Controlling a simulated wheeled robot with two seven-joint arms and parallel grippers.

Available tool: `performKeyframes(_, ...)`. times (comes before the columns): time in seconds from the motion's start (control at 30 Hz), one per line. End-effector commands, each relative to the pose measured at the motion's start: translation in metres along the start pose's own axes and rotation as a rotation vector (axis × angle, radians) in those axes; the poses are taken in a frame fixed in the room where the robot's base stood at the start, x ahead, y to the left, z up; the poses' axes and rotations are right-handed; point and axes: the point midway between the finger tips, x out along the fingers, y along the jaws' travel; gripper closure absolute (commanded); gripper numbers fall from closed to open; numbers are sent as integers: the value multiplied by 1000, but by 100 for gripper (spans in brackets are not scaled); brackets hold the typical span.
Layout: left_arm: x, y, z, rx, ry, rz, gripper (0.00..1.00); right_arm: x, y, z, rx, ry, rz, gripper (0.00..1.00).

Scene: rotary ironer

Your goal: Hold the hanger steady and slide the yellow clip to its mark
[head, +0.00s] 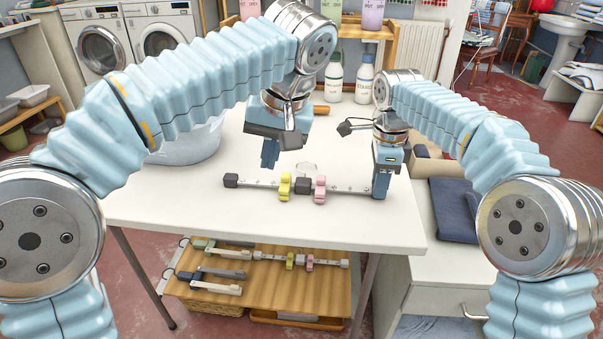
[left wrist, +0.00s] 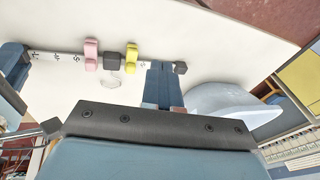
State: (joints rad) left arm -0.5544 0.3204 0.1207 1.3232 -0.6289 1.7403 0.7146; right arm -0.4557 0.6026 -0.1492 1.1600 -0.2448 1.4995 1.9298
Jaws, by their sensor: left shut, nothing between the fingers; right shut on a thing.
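The hanger (head: 249,183) lies across the white table, a grey bar with dark end caps, a dark middle block (head: 303,185) and a thin hook. The yellow clip (head: 285,186) sits just left of the block in the head view, the pink clip (head: 320,189) just right of it. My right gripper (head: 381,190) is shut on the hanger's right end. My left gripper (head: 269,165) is shut and empty, apparently above the bar, left of the yellow clip. In the left wrist view its fingers (left wrist: 162,82) overlap the bar between the yellow clip (left wrist: 131,55) and the end cap (left wrist: 180,68).
A pale blue basin (head: 187,143) stands on the table's left, behind my left arm. White bottles (head: 363,78) stand at the back. A lower wooden shelf (head: 270,280) holds more hangers with clips. The table front is clear.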

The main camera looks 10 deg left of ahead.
Motion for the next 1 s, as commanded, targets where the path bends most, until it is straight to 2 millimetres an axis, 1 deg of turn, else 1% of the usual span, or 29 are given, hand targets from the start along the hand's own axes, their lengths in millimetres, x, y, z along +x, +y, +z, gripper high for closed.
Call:
performKeyframes(0.03, 3, 26, -9, 6, 47, -53, 100, 1, 0, 0, 0, 1, 1, 100)
performKeyframes(0.1, 4, 51, -20, -4, 116, -115, 100, 1, 0, 0, 0, 1, 2, 100)
performKeyframes(0.2, 4, 78, -28, -11, 195, -175, 100, 1, 0, 0, 0, 1, 2, 100)
performKeyframes(0.3, 4, 93, -32, -17, 244, -205, 100, 1, 0, 0, 0, 1, 2, 100)
performKeyframes(0.37, 7, 96, -34, -19, 256, -214, 100, 1, 0, 0, 0, 1, 2, 100)
performKeyframes(0.47, 17, 95, -37, -20, 261, -219, 100, 1, 0, 0, 0, 1, 2, 100)
performKeyframes(0.8, 74, 81, -52, -20, 257, -217, 100, 1, 0, 0, 0, 1, 2, 100)
performKeyframes(0.9, 86, 78, -55, -19, 258, -216, 100, 1, 0, 0, 0, 1, 2, 100)
performKeyframes(1.0, 94, 77, -58, -18, 259, -216, 100, 1, 0, 0, 1, 2, 2, 100)
